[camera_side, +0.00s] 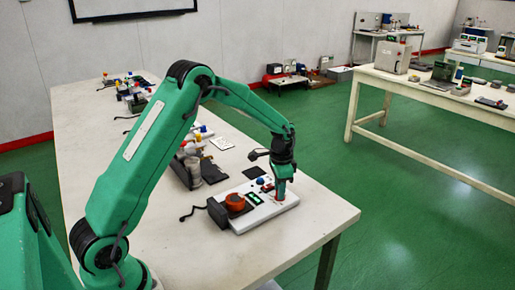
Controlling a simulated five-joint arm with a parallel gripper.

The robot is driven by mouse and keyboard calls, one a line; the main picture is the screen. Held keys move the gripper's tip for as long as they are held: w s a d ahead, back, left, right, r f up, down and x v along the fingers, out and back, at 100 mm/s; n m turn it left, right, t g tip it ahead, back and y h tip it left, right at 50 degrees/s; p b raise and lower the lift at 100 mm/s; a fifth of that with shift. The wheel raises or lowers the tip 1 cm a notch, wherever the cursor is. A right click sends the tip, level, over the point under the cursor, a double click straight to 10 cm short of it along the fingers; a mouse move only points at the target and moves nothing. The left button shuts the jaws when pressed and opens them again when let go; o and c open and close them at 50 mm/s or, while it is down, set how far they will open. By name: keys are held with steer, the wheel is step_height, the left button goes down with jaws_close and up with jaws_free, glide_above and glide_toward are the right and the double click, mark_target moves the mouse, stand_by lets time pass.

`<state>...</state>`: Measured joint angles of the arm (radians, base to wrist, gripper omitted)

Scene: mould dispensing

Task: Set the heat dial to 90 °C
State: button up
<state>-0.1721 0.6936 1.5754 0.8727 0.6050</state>
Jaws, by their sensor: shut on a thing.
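A white control unit (262,213) lies near the front right corner of the white table. My gripper (279,192) points straight down over the unit's right end. It is shut on a small red knob (279,198), which appears to be the heat dial and is mostly hidden by the fingers. A small green-lit display (255,198) is on the unit to the left of my gripper. Its reading is too small to make out, and so is any dial scale.
An orange-red round part (235,202) sits at the unit's left end, beside a black block (217,212). A blue knob (261,182) and a dark flat pad (254,172) lie behind. Coloured bottles and racks (190,160) stand farther back. The table front is clear.

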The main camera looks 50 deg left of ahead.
steer(key=n, duration=0.3)
steer(key=shift+n, duration=2.1)
steer(key=shift+r, duration=0.1)
steer(key=o, duration=1)
step_height(320, 180, up, 7)
steer(key=shift+r, duration=0.35)
steer(key=shift+d+r, duration=0.1)
